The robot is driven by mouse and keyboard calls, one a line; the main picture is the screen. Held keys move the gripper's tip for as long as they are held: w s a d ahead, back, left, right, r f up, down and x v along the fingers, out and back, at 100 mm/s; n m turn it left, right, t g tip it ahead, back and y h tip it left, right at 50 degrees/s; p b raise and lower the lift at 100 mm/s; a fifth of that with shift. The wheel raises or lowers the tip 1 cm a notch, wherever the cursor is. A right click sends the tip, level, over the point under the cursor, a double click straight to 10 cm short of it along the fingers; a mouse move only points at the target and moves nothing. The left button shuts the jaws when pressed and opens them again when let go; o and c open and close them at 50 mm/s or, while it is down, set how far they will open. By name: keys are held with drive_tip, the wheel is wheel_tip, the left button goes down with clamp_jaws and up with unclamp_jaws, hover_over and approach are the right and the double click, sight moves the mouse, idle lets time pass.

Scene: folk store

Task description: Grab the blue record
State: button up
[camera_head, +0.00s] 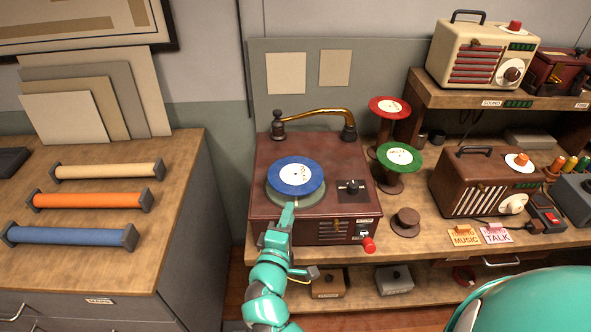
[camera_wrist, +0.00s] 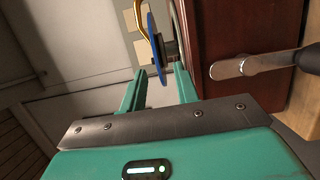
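The blue record (camera_head: 296,187), with a pale centre label, lies flat over the pale green platter (camera_head: 285,203) of a dark red record player (camera_head: 318,207). My gripper (camera_head: 289,208) is at the front edge of the platter, close to the record. In the wrist view my gripper (camera_wrist: 160,83) is open, its two teal fingers apart with nothing held between them. There the blue record (camera_wrist: 156,48) shows nearly edge-on, just beyond the fingertips and lined up with the gap. Whether any finger touches it cannot be told.
A brass tone arm (camera_head: 315,112) arches behind the record. A red record (camera_head: 389,107) and a green record (camera_head: 399,156) sit on stands to the right. An empty brown stand (camera_head: 405,222) and a brown radio (camera_head: 480,184) stand further right. A red-tipped crank (camera_head: 368,244) sticks out in front.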

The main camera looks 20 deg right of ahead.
sight(294, 195)
drive_tip(key=shift+p+x, duration=0.3)
drive_tip(key=shift+x, duration=0.75)
drive_tip(key=p+x, duration=0.1)
drive_tip(key=x, duration=0.1)
drive_tip(key=r+p+x, duration=0.1)
drive_tip(key=p+x, duration=0.1)
drive_tip(key=shift+w+d, duration=0.1)
drive_tip(key=shift+w, duration=0.2)
drive_tip(key=shift+w+d+f, duration=0.2)
drive_tip(key=shift+w, duration=0.05)
clamp_jaws()
